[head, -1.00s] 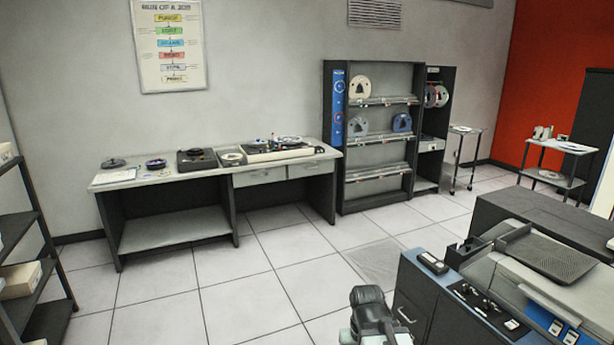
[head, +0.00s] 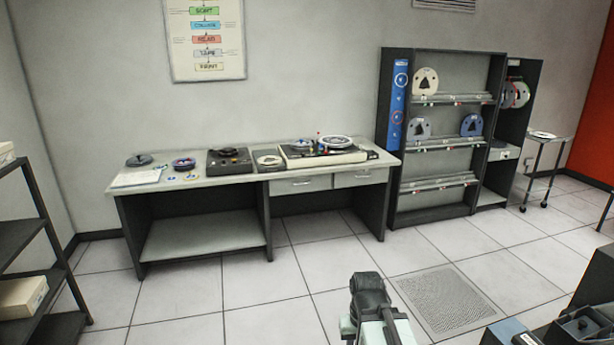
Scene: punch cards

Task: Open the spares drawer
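A long grey desk (head: 215,183) stands against the back wall in the head view. Two pale drawers sit side by side under its right half: a left drawer (head: 297,186) with a bright handle and a right drawer (head: 360,178). Both look closed. I cannot read any label that tells which one is the spares drawer. My arm shows at the bottom centre, on the floor side well in front of the desk. My gripper (head: 367,285) points toward the desk and is apart from it. Its fingers are not clear enough to tell open or shut.
Tape reels and machines (head: 322,153) lie on the desk top. A dark shelf rack (head: 446,140) with reels stands right of the desk. Dark shelves (head: 45,240) stand at left, and a machine console (head: 570,325) at bottom right. The tiled floor (head: 250,300) before the desk is clear.

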